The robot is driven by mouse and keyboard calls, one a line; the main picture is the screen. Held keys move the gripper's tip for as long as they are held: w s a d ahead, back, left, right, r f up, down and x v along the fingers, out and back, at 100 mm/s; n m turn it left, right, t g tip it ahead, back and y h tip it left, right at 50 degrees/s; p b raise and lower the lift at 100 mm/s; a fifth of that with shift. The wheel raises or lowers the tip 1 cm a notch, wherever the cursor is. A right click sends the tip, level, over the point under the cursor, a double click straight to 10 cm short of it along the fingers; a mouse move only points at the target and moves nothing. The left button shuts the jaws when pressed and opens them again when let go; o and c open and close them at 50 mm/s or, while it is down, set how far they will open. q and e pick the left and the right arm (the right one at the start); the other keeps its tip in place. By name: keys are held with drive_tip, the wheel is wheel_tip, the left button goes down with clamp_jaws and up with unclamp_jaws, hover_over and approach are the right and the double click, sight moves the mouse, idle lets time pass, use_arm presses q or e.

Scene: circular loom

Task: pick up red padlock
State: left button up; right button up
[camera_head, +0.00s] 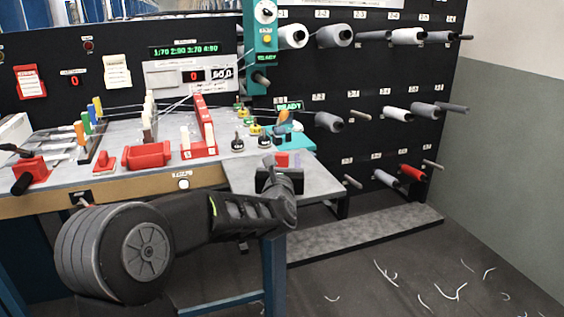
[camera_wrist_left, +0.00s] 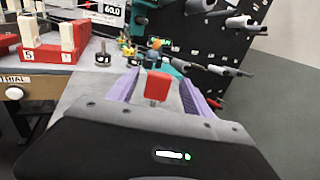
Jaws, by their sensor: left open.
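The red padlock (camera_head: 282,160) sits on the grey side shelf at the right end of the loom table, just beyond my left gripper in the head view. In the left wrist view the red padlock (camera_wrist_left: 158,84) shows its red body and a grey part below it, between the two purple fingers. My left gripper (camera_wrist_left: 159,78) is open, with one finger on each side of the padlock and visible gaps. In the head view the left gripper (camera_head: 281,168) partly hides the padlock. Its exact height against the padlock is hard to tell. My right gripper is not in view.
A teal device (camera_head: 290,139) stands behind the padlock. Black knobs (camera_head: 238,143) and red blocks (camera_head: 147,154) lie on the table to the left. A black rack with yarn spools (camera_head: 335,36) rises behind. The grey shelf (camera_head: 318,182) is bare on the right.

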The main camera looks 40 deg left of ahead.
use_arm(q)
drive_tip(key=p+x, duration=0.1)
drive_tip(key=x, duration=0.4)
drive_tip(key=shift+s, duration=0.1)
idle(0.4)
clamp_jaws()
idle(0.4)
